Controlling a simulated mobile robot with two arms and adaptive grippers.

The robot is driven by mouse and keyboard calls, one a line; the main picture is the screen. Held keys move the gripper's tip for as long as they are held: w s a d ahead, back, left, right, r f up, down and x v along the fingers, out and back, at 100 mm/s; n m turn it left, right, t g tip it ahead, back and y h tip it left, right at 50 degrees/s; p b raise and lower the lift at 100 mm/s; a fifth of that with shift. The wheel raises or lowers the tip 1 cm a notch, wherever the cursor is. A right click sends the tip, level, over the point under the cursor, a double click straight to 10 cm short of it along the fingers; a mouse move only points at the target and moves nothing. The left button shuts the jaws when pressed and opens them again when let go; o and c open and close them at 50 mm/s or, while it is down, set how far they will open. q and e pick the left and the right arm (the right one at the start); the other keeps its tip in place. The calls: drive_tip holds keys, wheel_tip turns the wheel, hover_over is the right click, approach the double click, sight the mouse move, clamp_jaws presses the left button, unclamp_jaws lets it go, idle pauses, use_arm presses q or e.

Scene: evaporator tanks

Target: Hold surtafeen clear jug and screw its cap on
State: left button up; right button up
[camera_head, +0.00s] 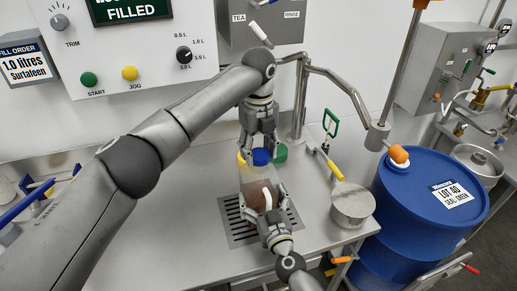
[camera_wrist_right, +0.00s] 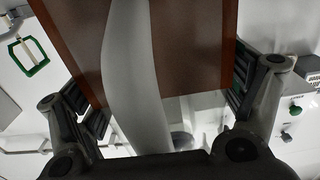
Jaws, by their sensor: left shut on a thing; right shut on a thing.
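The clear jug (camera_head: 256,184) stands over the slotted drain plate, with brown liquid in its lower part and a white handle. My right gripper (camera_head: 264,212) is shut on the jug's lower body from the front. In the right wrist view the brown-filled jug (camera_wrist_right: 195,45) and its pale handle (camera_wrist_right: 130,70) lie between the two fingers (camera_wrist_right: 165,100). My left gripper (camera_head: 259,143) points down and is shut on the blue cap (camera_head: 261,157) above the jug's top. I cannot tell whether the cap touches the jug's neck.
A green cap (camera_head: 280,152) and a yellow one (camera_head: 241,158) show on either side of the blue cap. The drain plate (camera_head: 232,218) is set in the steel bench. A steel pan (camera_head: 351,205) with a yellow handle and a blue drum (camera_head: 425,200) stand at right.

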use_arm(q)
drive_tip(key=shift+f, duration=0.55)
use_arm(e)
drive_tip(key=c, duration=0.5)
use_arm(q)
drive_tip(key=m, duration=0.6)
drive_tip(key=shift+d, duration=0.15)
use_arm(e)
drive_tip(key=shift+c, duration=0.2)
use_arm(q)
drive_tip(key=m, duration=0.7)
drive_tip(key=o, duration=0.7)
drive_tip(key=shift+c, duration=0.2)
